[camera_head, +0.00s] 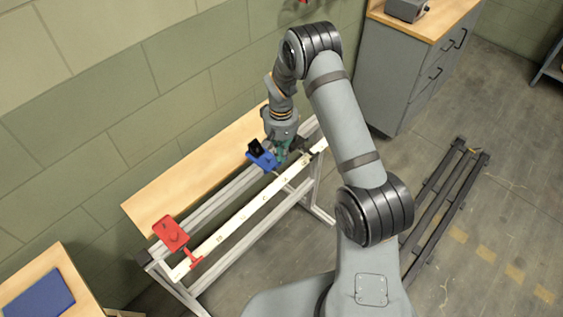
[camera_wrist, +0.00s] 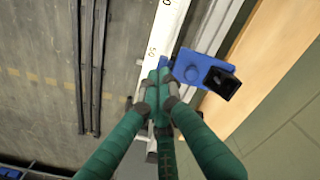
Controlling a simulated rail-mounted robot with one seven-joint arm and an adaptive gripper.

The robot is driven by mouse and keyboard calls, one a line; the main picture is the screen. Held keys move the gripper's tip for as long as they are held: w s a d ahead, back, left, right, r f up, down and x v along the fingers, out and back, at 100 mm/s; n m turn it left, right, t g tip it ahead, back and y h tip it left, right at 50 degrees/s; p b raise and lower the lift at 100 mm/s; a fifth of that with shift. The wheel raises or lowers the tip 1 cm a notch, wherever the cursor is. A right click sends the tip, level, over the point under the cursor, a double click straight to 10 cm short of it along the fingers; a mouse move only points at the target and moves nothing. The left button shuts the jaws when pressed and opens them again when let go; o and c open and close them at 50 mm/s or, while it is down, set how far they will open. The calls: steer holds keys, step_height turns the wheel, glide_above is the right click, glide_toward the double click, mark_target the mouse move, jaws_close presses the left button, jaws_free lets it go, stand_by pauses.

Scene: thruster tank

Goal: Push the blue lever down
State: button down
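The blue lever (camera_head: 264,158) is mounted on the metal frame near its far right end, with a black block at its upper left. In the wrist view its blue body (camera_wrist: 207,72) with a round boss lies just right of my fingertips. A small blue patch also shows between my fingers there, perhaps its handle, mostly hidden. My gripper (camera_head: 283,152) points down right beside the lever. In the wrist view the green fingers of my gripper (camera_wrist: 160,82) are drawn together at the tips, with nothing clearly held. I cannot tell whether they touch the lever.
A red lever (camera_head: 172,235) sits at the frame's near left end. A white marked rail (camera_head: 237,220) runs along the frame, with a wooden board (camera_head: 165,195) behind it by the wall. A grey cabinet (camera_head: 395,85) stands back right. Black rails (camera_head: 450,200) lie on the floor.

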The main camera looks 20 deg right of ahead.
steer(key=shift+f, duration=0.3)
steer(key=shift+s+d+f+b, duration=0.15)
steer(key=shift+s+f+b, duration=0.1)
steer(key=shift+b, duration=0.25)
steer(key=shift+s+d, duration=0.1)
steer(key=shift+s, duration=0.05)
steer(key=shift+s+f+b, duration=0.1)
steer(key=shift+f+b, duration=0.15)
steer(key=shift+b, duration=0.1)
steer(key=shift+s+d+f+b, duration=0.3)
steer(key=shift+s+f+b, duration=0.1)
steer(key=shift+f+b, duration=0.2)
